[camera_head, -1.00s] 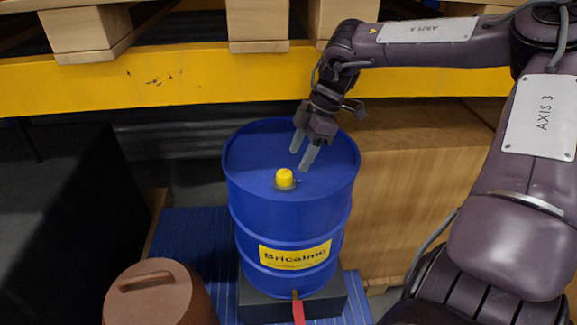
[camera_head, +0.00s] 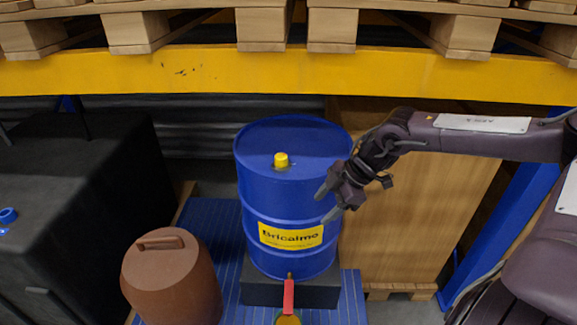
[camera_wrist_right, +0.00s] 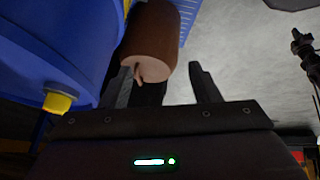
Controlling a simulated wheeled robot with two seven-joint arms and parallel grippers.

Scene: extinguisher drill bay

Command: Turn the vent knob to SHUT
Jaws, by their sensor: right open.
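The yellow vent knob (camera_head: 281,160) stands on the top of the blue drum (camera_head: 266,205), towards its front edge. It also shows at the left of the right wrist view (camera_wrist_right: 58,103). I cannot read any marking for its setting. My right gripper (camera_head: 324,205) is open and empty, in front of the drum's right side, to the right of and lower in the picture than the knob. In the right wrist view its two fingers (camera_wrist_right: 162,80) are spread apart, with the knob outside them. My left gripper is not in view.
A red-handled tap (camera_head: 289,296) sticks out low at the drum's front. A brown lidded container (camera_head: 172,280) stands at front left. A yellow beam (camera_head: 200,72) with pallets runs behind. A black box (camera_head: 75,190) is at left, a wooden crate (camera_head: 420,220) at right.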

